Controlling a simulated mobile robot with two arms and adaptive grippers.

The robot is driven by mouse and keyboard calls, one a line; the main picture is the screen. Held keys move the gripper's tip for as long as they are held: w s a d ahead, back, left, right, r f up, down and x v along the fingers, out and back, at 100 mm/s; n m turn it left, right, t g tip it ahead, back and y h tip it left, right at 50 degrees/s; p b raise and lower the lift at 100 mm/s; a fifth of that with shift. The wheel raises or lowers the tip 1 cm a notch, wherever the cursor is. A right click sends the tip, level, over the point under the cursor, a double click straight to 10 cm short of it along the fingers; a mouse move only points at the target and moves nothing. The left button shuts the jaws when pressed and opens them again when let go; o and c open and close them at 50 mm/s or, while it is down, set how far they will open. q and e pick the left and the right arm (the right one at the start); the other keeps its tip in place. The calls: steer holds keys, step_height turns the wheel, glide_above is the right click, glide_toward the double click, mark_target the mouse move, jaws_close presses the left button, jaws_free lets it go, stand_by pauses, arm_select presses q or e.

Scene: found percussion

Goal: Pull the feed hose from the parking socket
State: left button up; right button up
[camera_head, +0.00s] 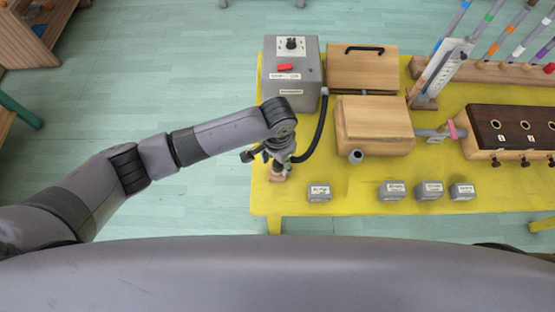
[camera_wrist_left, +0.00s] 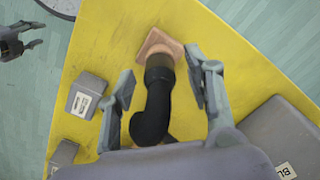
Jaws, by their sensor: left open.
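The black feed hose (camera_head: 319,130) runs from the grey box's side down to my left gripper (camera_head: 277,160) at the table's front left corner. In the left wrist view, the hose's black end (camera_wrist_left: 155,100) stands in the parking socket (camera_wrist_left: 162,42), a small wooden block on the yellow table. My left gripper (camera_wrist_left: 160,88) is open, with one finger on each side of the hose end and visible gaps. The socket also shows below the gripper in the head view (camera_head: 276,177). My right gripper (camera_wrist_left: 36,34) is apart at the wrist view's upper left, fingers spread.
The grey box (camera_head: 291,75) with a red switch stands behind the gripper on the yellow table (camera_head: 350,190). Wooden boxes (camera_head: 374,125) stand to the right. Several small grey labelled blocks (camera_head: 319,192) line the front edge. Open floor lies left of the table.

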arm_select(q)
steer(key=shift+c, duration=0.4)
jaws_close()
steer(key=shift+r, duration=0.25)
steer(key=shift+r+p, duration=1.15)
steer(key=shift+p, duration=0.35)
step_height(320, 180, up, 3)
steer(key=p, duration=0.4)
steer(key=shift+r, duration=0.1)
